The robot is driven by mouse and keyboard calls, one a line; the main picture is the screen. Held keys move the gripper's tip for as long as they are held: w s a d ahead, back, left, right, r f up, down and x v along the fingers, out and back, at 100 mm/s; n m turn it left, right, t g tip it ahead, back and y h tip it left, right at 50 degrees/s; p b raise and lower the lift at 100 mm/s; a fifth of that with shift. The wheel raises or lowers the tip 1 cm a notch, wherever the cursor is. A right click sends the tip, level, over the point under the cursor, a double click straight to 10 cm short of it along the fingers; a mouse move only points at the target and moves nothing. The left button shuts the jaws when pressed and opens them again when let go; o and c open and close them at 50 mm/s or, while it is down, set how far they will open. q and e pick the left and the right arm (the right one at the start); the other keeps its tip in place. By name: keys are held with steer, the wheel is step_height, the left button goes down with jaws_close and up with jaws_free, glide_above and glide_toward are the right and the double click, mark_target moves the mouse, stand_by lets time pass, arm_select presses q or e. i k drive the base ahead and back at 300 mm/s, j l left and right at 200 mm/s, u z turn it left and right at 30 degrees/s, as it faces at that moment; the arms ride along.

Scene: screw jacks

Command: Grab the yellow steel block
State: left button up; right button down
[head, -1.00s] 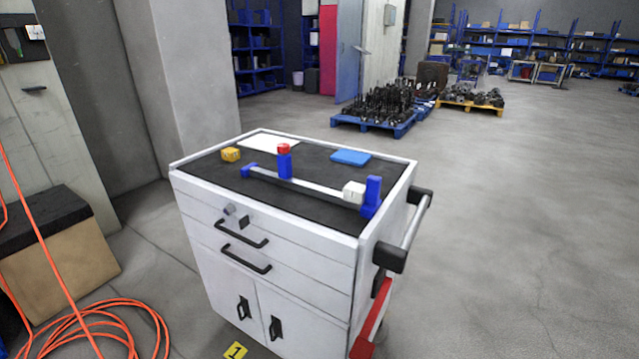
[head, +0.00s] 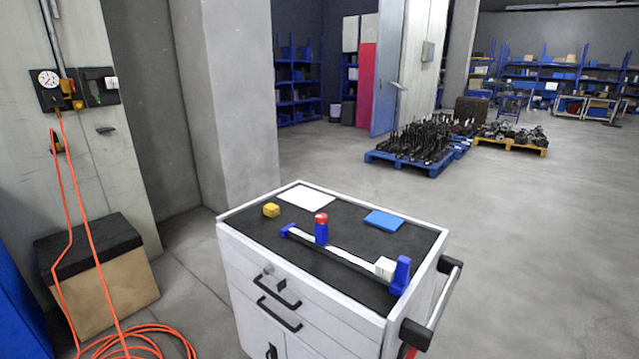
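The yellow steel block (head: 271,210) is a small cube lying on the dark top of a white tool cart (head: 318,288), near its left edge. Nothing touches it or covers it. Neither of my grippers shows in the head view.
On the cart top are a blue and silver bar fixture (head: 345,262) with a red-topped blue post (head: 321,228), a white block (head: 385,268), a white sheet (head: 307,198) and a blue pad (head: 384,221). An orange hose (head: 125,340) lies on the floor at left.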

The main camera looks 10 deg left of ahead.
mark_target(272, 210)
steer(key=i+j+z, duration=0.15)
steer(key=j+z, duration=0.5)
steer(key=i+j+z, duration=0.15)
steer(key=j+z, duration=0.2)
steer(key=l, duration=0.1)
